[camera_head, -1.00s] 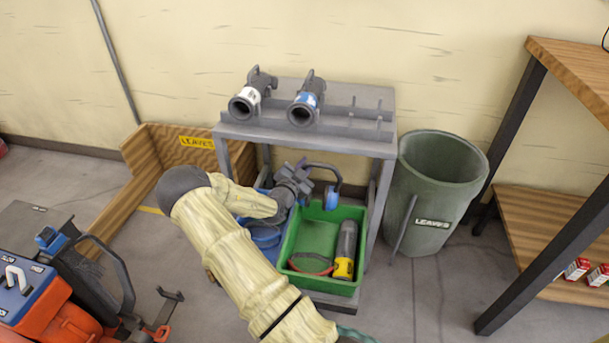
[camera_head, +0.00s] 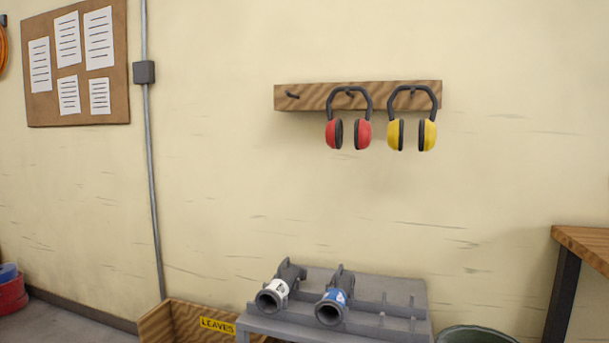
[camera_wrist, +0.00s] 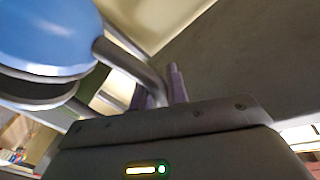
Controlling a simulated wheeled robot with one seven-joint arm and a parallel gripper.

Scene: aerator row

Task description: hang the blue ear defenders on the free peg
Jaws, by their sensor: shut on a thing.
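The blue ear defenders show in the wrist view as a large blue cup (camera_wrist: 45,35) with a dark rim and part of the dark headband. My gripper (camera_wrist: 160,92) is shut on the headband, and the cup hangs off to the left. The other cup is not visible. In the head view, the wooden peg rail (camera_head: 315,102) is fixed to the wall. Its left peg (camera_head: 292,95) is bare. Red ear defenders (camera_head: 363,134) hang on the middle peg and yellow ones (camera_head: 428,134) on the right peg. My gripper is outside the head view.
A grey stand (camera_head: 390,292) with two pipe-like tools, one white-banded (camera_head: 276,291) and one blue-banded (camera_head: 335,300), is below the rail. The wall between is clear. A wooden bench (camera_head: 590,245) is at the right, a notice board (camera_head: 78,60) at the left.

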